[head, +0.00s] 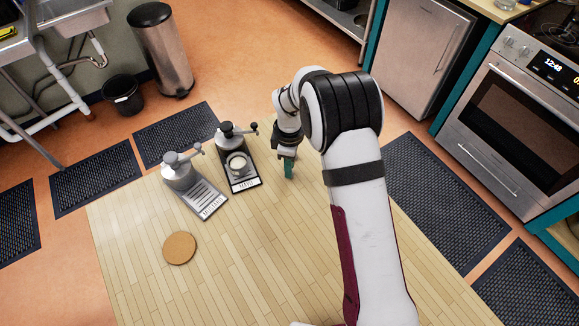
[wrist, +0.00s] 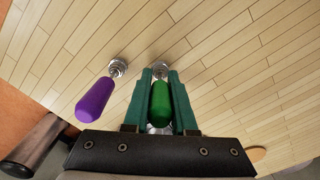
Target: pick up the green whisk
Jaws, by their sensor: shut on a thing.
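The green whisk (wrist: 160,104) shows in the wrist view, its handle between the two green fingers of my gripper (wrist: 160,82). The fingers are shut on the handle from both sides. Its metal end points to the top of the picture, over the wooden top; I cannot tell whether it still touches it. A purple whisk (wrist: 95,100) stands to the left, apart from the fingers. In the head view my gripper (head: 289,168) points down near the top's far edge, and my arm hides both whisks.
A round cork coaster (head: 179,248) lies nearer. The front middle is clear.

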